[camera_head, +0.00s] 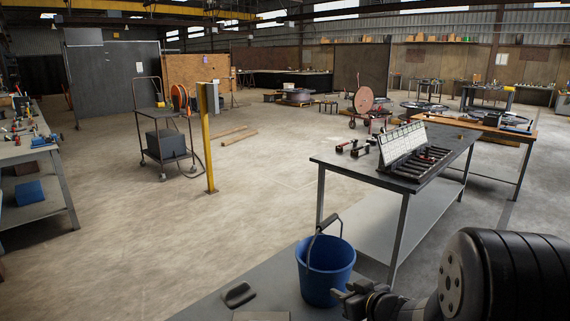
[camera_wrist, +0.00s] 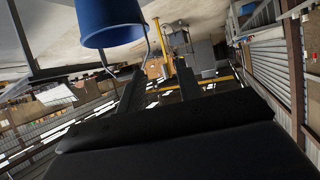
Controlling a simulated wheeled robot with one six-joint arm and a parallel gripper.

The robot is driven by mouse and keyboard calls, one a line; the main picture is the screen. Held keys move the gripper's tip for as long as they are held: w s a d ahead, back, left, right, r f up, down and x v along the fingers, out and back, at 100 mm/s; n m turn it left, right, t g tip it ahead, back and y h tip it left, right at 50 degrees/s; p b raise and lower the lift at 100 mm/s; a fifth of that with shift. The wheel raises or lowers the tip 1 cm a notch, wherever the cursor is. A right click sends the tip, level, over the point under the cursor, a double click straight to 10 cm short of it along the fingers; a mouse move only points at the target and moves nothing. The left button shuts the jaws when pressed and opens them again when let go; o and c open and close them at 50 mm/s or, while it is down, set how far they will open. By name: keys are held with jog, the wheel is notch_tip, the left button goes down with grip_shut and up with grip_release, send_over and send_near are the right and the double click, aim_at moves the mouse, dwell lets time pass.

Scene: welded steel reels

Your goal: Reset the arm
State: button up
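My gripper (camera_head: 343,290) is at the lower right of the head view, close to the right side of a blue bucket (camera_head: 325,275). In the wrist view my gripper (camera_wrist: 160,68) shows two dark fingers standing apart with nothing held between them. The blue bucket (camera_wrist: 108,22) fills the top left of the wrist view, which appears upside down. The bucket's handle passes near the left finger there; I cannot tell whether they touch. My dark arm link covers the lower right of the head view.
The bucket stands on a grey surface (camera_head: 203,306) beside a small dark object (camera_head: 238,294). A steel workbench (camera_head: 405,187) with a rack of dark tools (camera_head: 420,160) stands behind my arm. A yellow post (camera_head: 208,140) and a cart (camera_head: 165,144) stand left. Open floor (camera_head: 120,235) lies left.

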jog(key=shift+s+f+m+h, duration=0.2)
jog(key=shift+f+m+h, duration=0.1)
jog(key=shift+m+h, duration=0.1)
dwell(0.4)
